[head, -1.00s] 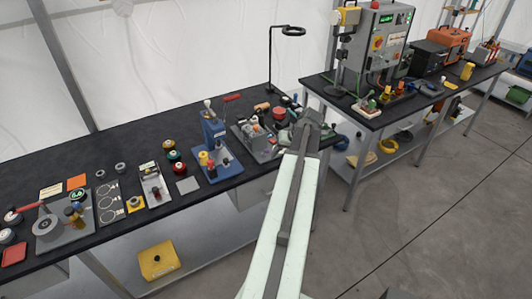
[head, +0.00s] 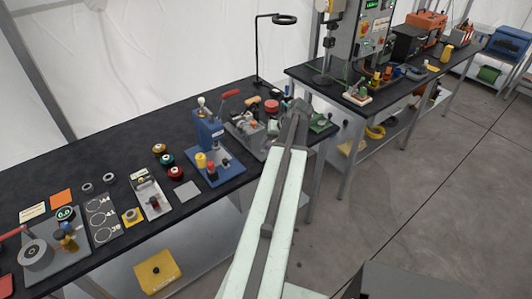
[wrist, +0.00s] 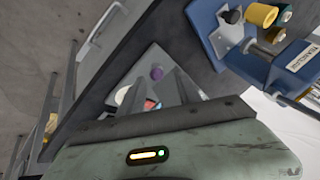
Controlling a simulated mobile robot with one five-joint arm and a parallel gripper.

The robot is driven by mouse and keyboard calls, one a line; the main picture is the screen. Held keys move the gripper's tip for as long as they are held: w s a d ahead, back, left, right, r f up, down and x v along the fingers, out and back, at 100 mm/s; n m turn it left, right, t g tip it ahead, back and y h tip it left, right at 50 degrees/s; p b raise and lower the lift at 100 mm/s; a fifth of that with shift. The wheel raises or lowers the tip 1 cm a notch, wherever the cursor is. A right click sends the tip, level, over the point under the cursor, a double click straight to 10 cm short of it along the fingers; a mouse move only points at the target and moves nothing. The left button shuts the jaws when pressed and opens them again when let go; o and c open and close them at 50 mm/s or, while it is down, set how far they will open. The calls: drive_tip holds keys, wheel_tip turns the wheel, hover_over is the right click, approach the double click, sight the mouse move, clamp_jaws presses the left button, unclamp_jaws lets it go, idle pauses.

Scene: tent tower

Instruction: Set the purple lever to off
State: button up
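A small purple knob (wrist: 156,73), which looks like the lever's end, shows on a light grey plate (wrist: 150,58) in the wrist view. I cannot make out the lever's position or its off mark. My gripper (wrist: 160,84) has two dark fingers spread apart over the same plate, with the purple knob just beyond them. White, red and blue parts show between and beside the fingers, partly hidden. In the head view my gripper (head: 298,106) is over the bench's right end, beside a grey fixture (head: 246,128); the purple knob cannot be made out there.
A blue press (head: 212,140) stands left of my arm and shows close by in the wrist view (wrist: 250,35). A black lamp (head: 257,50) rises at the bench's back. Several small fixtures fill the black bench (head: 110,150). A second bench stands at right.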

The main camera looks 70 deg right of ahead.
sight(269, 146)
drive_tip(key=b+x, duration=0.3)
drive_tip(key=x, duration=0.2)
drive_tip(key=shift+s+d+f+b, duration=0.1)
drive_tip(key=shift+d+f+b, duration=0.1)
drive_tip(key=shift+f+b, duration=0.1)
drive_tip(key=shift+r, duration=0.15)
